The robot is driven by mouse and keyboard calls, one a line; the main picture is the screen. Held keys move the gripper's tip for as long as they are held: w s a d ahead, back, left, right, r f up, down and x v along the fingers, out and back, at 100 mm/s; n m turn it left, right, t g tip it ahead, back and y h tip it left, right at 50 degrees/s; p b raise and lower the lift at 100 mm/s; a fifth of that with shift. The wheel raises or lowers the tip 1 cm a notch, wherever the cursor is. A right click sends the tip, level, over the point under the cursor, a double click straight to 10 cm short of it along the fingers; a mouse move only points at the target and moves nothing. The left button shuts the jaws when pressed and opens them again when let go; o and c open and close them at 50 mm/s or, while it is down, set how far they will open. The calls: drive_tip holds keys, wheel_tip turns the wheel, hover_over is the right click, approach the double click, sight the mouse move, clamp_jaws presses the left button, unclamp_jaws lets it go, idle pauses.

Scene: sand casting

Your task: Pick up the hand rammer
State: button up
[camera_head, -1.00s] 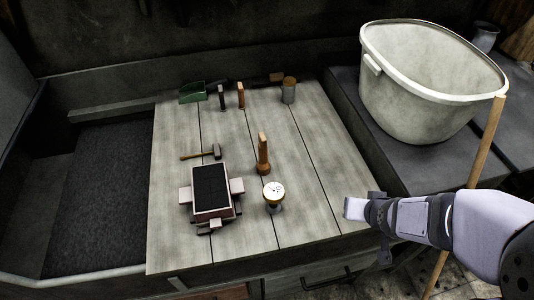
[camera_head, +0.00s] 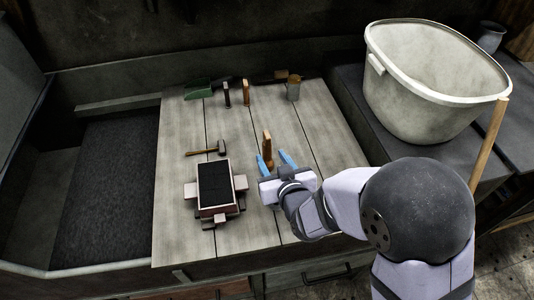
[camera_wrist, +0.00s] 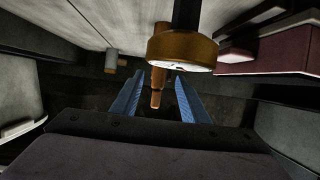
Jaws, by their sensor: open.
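The hand rammer (camera_head: 267,143), which I take to be the upright brown wooden tool, stands near the middle of the plank table. Its lower part is partly hidden by my gripper in the head view. My gripper (camera_head: 273,158) is open, with its blue fingers pointing at the rammer from the table's front side. In the wrist view the rammer (camera_wrist: 158,78) shows between the two fingers of the gripper (camera_wrist: 159,76), with no clear contact.
A dark-filled moulding box (camera_head: 215,188) and a mallet (camera_head: 207,151) lie left of my gripper. A large white bucket (camera_head: 430,90) is at the right.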

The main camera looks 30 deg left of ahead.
sight(268, 152)
drive_tip(key=shift+w+a+f, duration=0.25)
drive_tip(key=shift+w+a, duration=0.15)
drive_tip(key=shift+a, duration=0.05)
drive_tip(key=shift+p+x, duration=1.5)
drive_tip(key=shift+x, duration=1.05)
clamp_jaws()
